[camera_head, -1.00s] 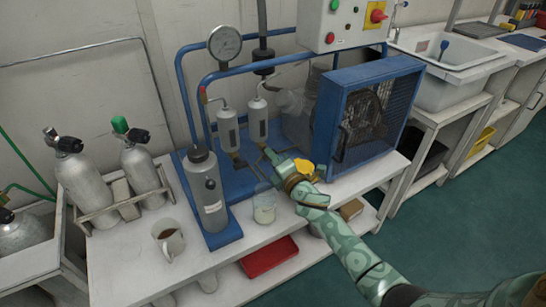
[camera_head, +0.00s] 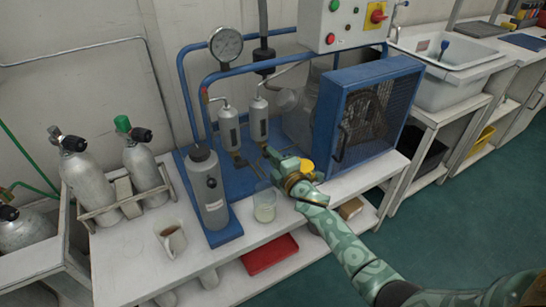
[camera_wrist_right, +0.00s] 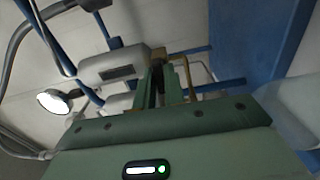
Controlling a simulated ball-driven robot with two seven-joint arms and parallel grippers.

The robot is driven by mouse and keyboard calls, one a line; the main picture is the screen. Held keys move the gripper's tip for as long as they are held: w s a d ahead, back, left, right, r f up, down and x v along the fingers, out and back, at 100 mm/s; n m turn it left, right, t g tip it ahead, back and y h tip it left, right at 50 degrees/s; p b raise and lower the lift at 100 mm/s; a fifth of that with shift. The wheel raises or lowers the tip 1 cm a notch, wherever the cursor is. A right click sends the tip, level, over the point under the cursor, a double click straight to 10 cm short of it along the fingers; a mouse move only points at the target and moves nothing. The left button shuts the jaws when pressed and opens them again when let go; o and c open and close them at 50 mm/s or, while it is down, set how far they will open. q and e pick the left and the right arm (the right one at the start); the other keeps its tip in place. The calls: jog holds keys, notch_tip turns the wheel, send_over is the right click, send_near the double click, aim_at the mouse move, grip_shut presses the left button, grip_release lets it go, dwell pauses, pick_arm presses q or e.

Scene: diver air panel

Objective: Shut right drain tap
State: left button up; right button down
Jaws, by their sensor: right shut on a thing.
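Two grey filter cylinders stand on the blue compressor frame, the left one (camera_head: 229,128) and the right one (camera_head: 259,119), each with fittings below it. My right gripper (camera_head: 270,152) is at the foot of the right cylinder. It is shut on the right drain tap there, which the fingers mostly hide in the head view. In the right wrist view the fingers (camera_wrist_right: 157,88) are close together, at a brass fitting (camera_wrist_right: 158,55) beside the cylinder (camera_wrist_right: 112,67). The tap's handle angle cannot be made out. My left gripper is not in view.
A glass beaker (camera_head: 264,205) stands just below my right gripper, on the white bench (camera_head: 215,255). The blue fan guard (camera_head: 338,135) rises close on the right.

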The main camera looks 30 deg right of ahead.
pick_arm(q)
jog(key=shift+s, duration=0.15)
pick_arm(e)
jog(key=shift+f, duration=0.15)
jog(key=c, duration=1.5)
grip_release()
jog(key=shift+d, duration=0.1)
pick_arm(q)
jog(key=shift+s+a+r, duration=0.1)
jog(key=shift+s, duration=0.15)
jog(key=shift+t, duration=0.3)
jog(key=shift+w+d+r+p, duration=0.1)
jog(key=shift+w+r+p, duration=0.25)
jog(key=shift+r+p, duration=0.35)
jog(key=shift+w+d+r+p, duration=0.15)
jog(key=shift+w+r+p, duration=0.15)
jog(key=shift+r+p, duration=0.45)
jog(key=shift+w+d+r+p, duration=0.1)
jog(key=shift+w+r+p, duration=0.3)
jog(key=shift+p, duration=0.55)
pick_arm(e)
jog(key=shift+s+d, duration=0.15)
jog(key=shift+s, duration=3.95)
jog(key=shift+s+d, duration=0.1)
jog(key=shift+s, duration=4)
